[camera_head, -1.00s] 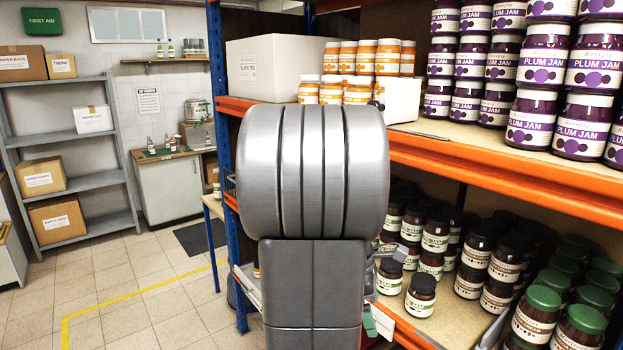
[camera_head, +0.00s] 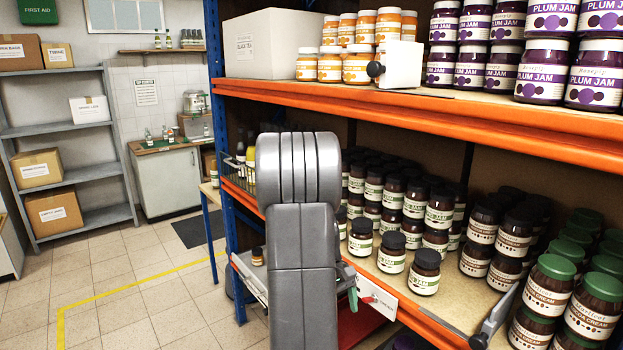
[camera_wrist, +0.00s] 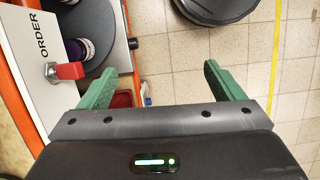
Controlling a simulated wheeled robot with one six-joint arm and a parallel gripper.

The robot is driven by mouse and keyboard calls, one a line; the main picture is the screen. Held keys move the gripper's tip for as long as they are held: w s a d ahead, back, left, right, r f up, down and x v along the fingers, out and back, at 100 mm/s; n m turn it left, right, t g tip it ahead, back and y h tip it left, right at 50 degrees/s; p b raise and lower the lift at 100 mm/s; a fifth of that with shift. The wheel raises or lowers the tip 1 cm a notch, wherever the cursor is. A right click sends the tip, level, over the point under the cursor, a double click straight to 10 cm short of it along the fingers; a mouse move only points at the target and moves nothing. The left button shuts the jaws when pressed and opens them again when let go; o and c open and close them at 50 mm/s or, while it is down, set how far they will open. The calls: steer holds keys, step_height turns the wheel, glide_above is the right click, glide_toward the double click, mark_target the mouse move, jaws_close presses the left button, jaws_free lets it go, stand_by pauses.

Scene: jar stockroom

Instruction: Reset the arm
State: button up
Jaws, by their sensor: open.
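My arm stands in the middle of the head view, in front of the shelving. My gripper (camera_wrist: 160,85) shows in the wrist view with its two green fingers spread wide apart. No object is between the fingers. They point over the tiled floor, beside a white panel marked ORDER (camera_wrist: 45,65) with a red clip. In the head view the gripper is mostly hidden behind my arm; a small green part shows near the white panel.
The orange-edged shelf (camera_head: 420,117) holds plum jam (camera_head: 540,70), orange-labelled jars and a white box (camera_head: 268,45). Dark jars (camera_head: 425,271) crowd the lower shelf, close right of my arm. A grey tray (camera_wrist: 112,25) with a jar lies beside the panel. Floor at left (camera_head: 120,290) is open.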

steer(key=shift+w+a+f+m+b, duration=0.15)
steer(key=shift+f+m, duration=0.1)
steer(key=shift+f, duration=0.2)
steer(key=shift+w+a+f+m+b, duration=0.1)
steer(key=shift+w+a+f+m, duration=0.1)
steer(key=shift+f, duration=0.2)
steer(key=shift+w+a+f+m+b, duration=0.15)
steer(key=shift+f+m, duration=0.1)
steer(key=shift+f, duration=0.2)
steer(key=shift+s, duration=0.15)
